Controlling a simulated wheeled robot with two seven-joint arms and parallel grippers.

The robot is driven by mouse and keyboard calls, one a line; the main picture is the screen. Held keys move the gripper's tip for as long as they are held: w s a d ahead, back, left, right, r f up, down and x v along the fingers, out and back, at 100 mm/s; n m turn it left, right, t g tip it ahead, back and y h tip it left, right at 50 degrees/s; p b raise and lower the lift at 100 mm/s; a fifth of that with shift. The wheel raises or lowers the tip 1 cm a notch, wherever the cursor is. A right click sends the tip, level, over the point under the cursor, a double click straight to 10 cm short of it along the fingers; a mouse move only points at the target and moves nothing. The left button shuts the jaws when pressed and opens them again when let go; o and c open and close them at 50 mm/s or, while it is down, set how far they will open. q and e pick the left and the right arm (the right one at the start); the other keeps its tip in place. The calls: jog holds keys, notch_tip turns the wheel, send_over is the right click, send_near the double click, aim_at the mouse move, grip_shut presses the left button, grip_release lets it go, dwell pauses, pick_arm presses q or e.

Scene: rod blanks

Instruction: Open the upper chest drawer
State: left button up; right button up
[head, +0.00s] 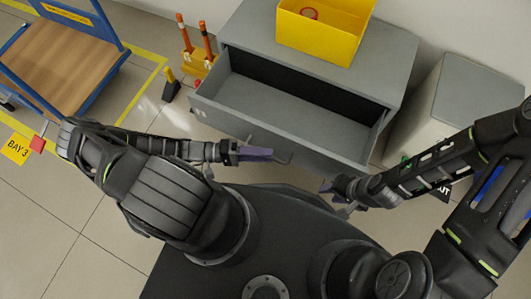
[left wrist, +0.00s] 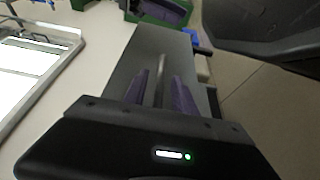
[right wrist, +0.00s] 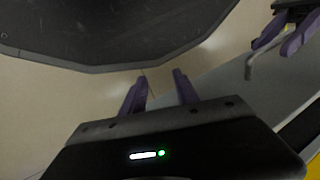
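The grey chest (head: 400,58) stands ahead of me. Its upper drawer (head: 290,108) is pulled well out, and its grey inside looks empty. My left gripper (head: 268,155) is at the drawer front. In the left wrist view its purple fingers (left wrist: 162,92) stand apart, with a thin grey handle bar (left wrist: 160,72) between them and small gaps beside it. The handle (right wrist: 260,62) also shows in the right wrist view, by the left fingers (right wrist: 285,35). My right gripper (head: 332,190) is open and empty, apart from the drawer front, to the right of the left gripper.
A yellow bin (head: 322,32) with a red round thing inside stands on the chest. A wood-topped blue cart (head: 60,68) is at the left. Orange-handled tools (head: 196,45) stand left of the chest. A pale grey-topped box (head: 470,100) stands at right.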

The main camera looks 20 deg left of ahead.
pick_arm(q)
jog(key=v, duration=0.7)
dwell(0.5)
